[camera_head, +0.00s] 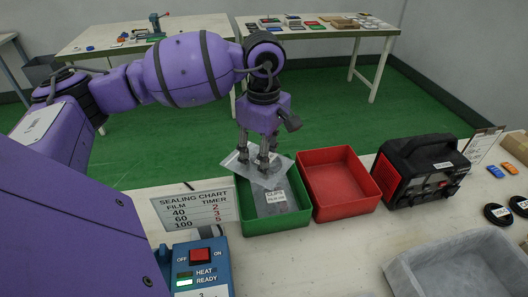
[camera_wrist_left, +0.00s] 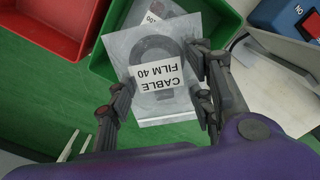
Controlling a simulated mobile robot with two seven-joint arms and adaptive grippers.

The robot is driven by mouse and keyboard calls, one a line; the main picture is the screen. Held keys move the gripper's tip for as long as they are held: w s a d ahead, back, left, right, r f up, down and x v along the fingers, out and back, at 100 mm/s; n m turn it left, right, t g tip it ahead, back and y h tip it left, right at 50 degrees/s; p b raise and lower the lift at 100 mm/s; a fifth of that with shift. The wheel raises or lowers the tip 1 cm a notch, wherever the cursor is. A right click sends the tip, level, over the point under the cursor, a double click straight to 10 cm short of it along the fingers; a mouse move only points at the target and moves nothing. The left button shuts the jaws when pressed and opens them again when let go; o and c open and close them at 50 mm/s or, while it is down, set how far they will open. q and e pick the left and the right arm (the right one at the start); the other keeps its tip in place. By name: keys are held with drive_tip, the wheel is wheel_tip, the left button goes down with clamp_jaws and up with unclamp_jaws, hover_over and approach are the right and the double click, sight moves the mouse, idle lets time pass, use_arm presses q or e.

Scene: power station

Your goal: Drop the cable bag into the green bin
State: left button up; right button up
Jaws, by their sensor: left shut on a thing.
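My left gripper (camera_head: 265,163) is shut on the cable bag (camera_head: 243,160), a clear bag, and holds it over the green bin (camera_head: 275,222). In the left wrist view the cable bag (camera_wrist_left: 158,52) has a white label reading "CABLE FILM 40" and a dark coiled cable inside. The left gripper's fingers (camera_wrist_left: 160,100) stand on both sides of it there. The green bin (camera_wrist_left: 103,62) is partly hidden behind the bag. Another bag (camera_head: 272,197), labelled "CLIPS", lies inside the green bin. My right gripper is not in view.
A red bin (camera_head: 340,182) stands right of the green one. A black machine (camera_head: 424,170) is further right, and a grey tray (camera_head: 455,268) is at the front right. A sealing chart (camera_head: 194,208) and a blue switch box (camera_head: 201,268) stand left of the bin.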

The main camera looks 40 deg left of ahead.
use_arm(q)
drive_tip(key=o, duration=1.4)
drive_tip(key=shift+c, duration=0.2)
drive_tip(key=shift+r, duration=0.1)
wheel_tip(320, 180, up, 12)
drive_tip(key=shift+s, duration=0.1)
